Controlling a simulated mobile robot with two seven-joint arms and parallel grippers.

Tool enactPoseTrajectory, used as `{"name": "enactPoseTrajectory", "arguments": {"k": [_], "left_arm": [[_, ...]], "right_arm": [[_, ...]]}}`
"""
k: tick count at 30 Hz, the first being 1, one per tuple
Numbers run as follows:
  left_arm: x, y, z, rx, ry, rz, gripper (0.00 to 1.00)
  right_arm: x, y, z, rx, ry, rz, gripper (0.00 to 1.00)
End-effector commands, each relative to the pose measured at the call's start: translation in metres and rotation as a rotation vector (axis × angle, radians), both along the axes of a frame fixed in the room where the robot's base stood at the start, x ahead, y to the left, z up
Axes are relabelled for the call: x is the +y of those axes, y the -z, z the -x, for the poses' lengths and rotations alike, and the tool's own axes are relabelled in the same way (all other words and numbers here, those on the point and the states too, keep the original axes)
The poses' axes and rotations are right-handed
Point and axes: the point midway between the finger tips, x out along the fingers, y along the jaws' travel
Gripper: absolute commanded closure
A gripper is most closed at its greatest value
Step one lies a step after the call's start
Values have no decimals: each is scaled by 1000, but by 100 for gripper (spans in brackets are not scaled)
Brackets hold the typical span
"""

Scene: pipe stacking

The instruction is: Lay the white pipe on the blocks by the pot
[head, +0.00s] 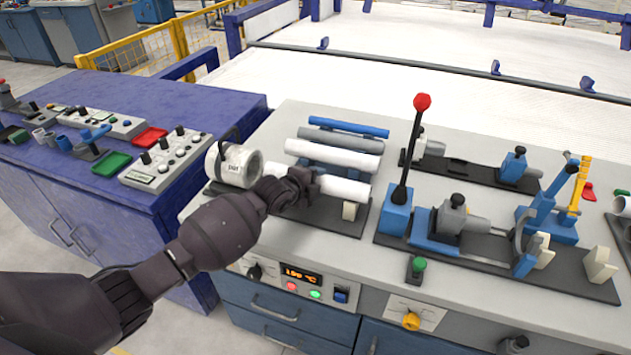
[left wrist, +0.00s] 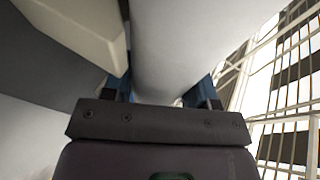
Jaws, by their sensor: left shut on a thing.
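A white pipe (head: 343,188) is held in my left gripper (head: 300,184), which is shut on it near its middle. The pipe lies roughly level over a dark base plate (head: 330,218), beside the pot. It fills the middle of the left wrist view (left wrist: 180,45). A cream block (head: 349,211) stands below the pipe's right part; I cannot tell whether they touch. A cream block also shows at the upper left of the left wrist view (left wrist: 85,30). The white pot (head: 236,164) stands at the left end. My gripper hides part of the pipe and any block behind it.
Behind lie another white pipe (head: 334,155), a grey pipe (head: 340,138) and a blue pipe (head: 348,127). A blue lever fixture (head: 396,215) with a red knob stands close on the right. A control box (head: 167,157) is on the purple cabinet at left.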

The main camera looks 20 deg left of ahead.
Motion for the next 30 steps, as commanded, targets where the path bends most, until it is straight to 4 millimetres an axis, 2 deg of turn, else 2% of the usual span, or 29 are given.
{"name": "enactPoseTrajectory", "arguments": {"k": [1, 6, 14, 19, 30], "left_arm": [[0, -1, 0, -1, 0, 0, 43], [0, -1, 0, -1, 0, 0, 17], [0, 0, 0, 1, 0, 0, 17], [4, -5, 8, -1, -1, -1, 17], [23, -30, 59, -2, 0, -2, 17]], "right_arm": [[0, -2, -2, -5, 0, 0, 100], [1, -6, -7, -18, -4, 0, 100], [1, -6, -8, -20, -4, 0, 100], [1, -7, -6, -14, -3, 0, 100], [-1, -15, -1, -7, 2, 1, 100]]}}
